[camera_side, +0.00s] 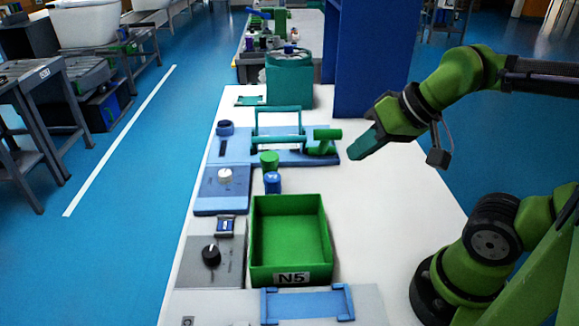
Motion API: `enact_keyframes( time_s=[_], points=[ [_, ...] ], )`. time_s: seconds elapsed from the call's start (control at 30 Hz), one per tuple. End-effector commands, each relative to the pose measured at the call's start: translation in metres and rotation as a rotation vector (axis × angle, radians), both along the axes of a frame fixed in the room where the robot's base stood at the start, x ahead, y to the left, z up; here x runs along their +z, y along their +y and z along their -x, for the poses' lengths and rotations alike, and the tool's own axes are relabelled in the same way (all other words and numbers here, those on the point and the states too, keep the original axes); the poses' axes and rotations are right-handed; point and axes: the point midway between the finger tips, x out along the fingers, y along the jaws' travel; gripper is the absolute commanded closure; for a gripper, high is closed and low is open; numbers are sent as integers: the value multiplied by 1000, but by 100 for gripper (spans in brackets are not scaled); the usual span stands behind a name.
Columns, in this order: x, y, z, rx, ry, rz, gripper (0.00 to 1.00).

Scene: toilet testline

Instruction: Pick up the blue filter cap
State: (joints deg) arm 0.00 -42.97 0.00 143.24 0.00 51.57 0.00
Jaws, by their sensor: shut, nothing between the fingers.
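A small blue cap-like piece (272,182) stands on the white table just behind the green bin, below a green knob-like part. I take it to be the blue filter cap, but at this size I cannot be certain. A blue ring-shaped part (225,128) sits farther back at the left, on a blue plate. My gripper (360,150) is shut and empty, with teal fingers pointing down and left. It is above the table, to the right of the blue fixture, up and to the right of the blue piece and clearly apart from it.
An open, empty green bin (329,232) labelled N5 stands in front of the blue piece. A fixture with a teal handle (280,139) lies behind it. Panels with knobs (211,256) line the left. A teal drum (289,80) and blue wall (372,60) stand farther back.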

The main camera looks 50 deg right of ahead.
Motion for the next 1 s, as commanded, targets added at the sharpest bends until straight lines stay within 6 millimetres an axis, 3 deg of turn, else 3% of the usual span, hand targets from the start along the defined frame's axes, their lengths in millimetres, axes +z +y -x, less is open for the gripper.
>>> enact_keyframes(
  time_s=[0.07,0.5,0.87,1.0],
  points=[
    [0,0,0,0,0,0,100],
    [0,0,0,0,0,0,34],
    [-7,-1,-2,-3,32,0,34],
    [-19,-5,-21,-10,120,9,34]
  ],
)
